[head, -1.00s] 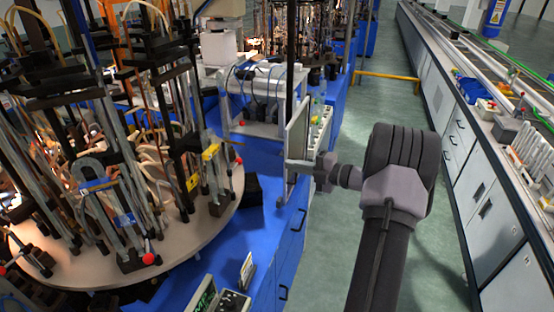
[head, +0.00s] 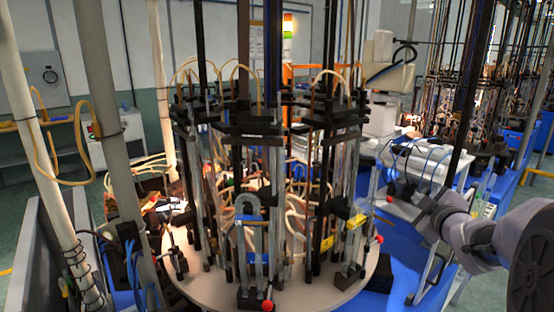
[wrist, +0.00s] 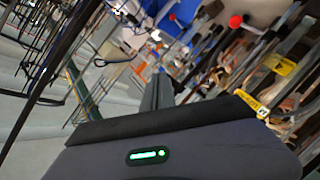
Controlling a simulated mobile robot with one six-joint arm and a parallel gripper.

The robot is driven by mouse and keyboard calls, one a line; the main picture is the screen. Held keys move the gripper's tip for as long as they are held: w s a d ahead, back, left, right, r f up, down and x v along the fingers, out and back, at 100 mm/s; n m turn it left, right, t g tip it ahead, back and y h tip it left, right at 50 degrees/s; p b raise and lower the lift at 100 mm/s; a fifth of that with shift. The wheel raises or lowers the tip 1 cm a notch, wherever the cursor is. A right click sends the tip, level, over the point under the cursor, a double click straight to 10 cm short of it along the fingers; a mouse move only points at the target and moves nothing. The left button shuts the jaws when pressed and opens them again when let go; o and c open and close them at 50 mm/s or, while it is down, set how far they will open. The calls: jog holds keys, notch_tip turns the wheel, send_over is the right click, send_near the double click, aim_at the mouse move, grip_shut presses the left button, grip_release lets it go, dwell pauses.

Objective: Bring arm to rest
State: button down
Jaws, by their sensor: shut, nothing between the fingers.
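My arm comes in from the right edge in the head view, and its grey wrist points up and left. My gripper (head: 426,198) is at its end, right of the round turntable (head: 330,295) and apart from the burner stands. In the wrist view, my gripper (wrist: 158,92) shows as a dark grey body with a green light. Its dark fingers are together with nothing between them. The fingertips are small and partly hidden in the head view.
The turntable carries several upright metal stands with tubes and red knobs (head: 378,240). A white post (head: 110,130) and grey panels stand at left. A blue bench (head: 400,255) lies beneath my wrist. A white machine (head: 385,85) stands behind it.

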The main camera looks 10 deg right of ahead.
jog(key=s+a+f+m+g+y, duration=0.2)
jog(key=s+a+f+m+g, duration=0.1)
jog(key=s+a, duration=0.7)
jog(key=s+a+f+m+g+y+b, duration=0.1)
jog(key=s+a+f+m+g+y, duration=0.1)
jog(key=s+a, duration=0.8)
jog(key=s+a+f+m+g+y+b, duration=0.1)
jog(key=s+a+f+m+g+y, duration=0.1)
jog(key=s+a+f+m+g, duration=0.2)
jog(key=s+a+f+m, duration=0.1)
jog(key=s+a+m, duration=0.2)
jog(key=s+a, duration=0.3)
jog(key=shift+s+a+f, duration=0.3)
jog(key=shift+s+a, duration=0.1)
jog(key=shift+a, duration=1.75)
